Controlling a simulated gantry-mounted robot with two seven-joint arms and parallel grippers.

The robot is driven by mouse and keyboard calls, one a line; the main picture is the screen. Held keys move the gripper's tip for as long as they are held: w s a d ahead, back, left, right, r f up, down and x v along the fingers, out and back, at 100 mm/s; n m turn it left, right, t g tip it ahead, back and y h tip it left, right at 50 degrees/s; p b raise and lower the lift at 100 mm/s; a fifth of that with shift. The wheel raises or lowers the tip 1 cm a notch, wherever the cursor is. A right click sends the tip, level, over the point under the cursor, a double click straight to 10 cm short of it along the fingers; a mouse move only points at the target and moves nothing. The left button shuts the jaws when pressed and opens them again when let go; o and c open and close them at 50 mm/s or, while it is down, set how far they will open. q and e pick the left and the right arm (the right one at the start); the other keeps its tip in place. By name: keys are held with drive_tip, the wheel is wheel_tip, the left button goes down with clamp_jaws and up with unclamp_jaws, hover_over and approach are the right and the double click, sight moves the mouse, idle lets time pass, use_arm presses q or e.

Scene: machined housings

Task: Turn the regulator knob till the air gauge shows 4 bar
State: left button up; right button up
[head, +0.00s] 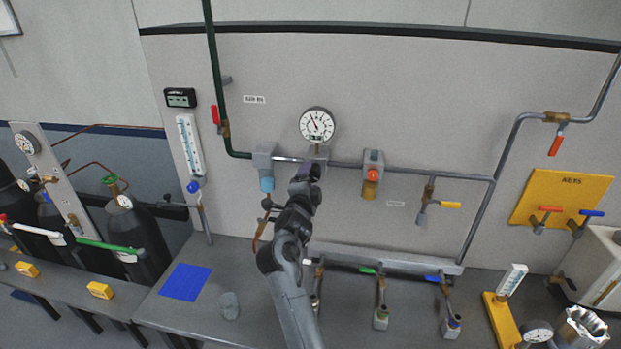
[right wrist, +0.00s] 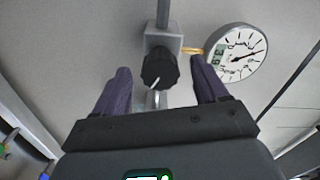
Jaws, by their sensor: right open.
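The round white air gauge (head: 317,124) hangs on the wall panel above the pipe. It also shows in the right wrist view (right wrist: 236,53), with a dark needle and a small green display; the scale is too small to read surely. The black regulator knob (right wrist: 159,68) has a pale mark on its face and sits below a grey block (right wrist: 163,38). My right gripper (head: 306,173) is open in front of the regulator and hides the knob in the head view. In the right wrist view its two fingers stand either side of the knob, apart from it. My left gripper is not in view.
A yellow-handled valve (head: 445,204) is further right. Below, a bench (head: 245,270) carries a blue mat (head: 186,282).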

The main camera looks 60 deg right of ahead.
drive_tip(key=b+v, duration=0.1)
drive_tip(key=v, duration=0.7)
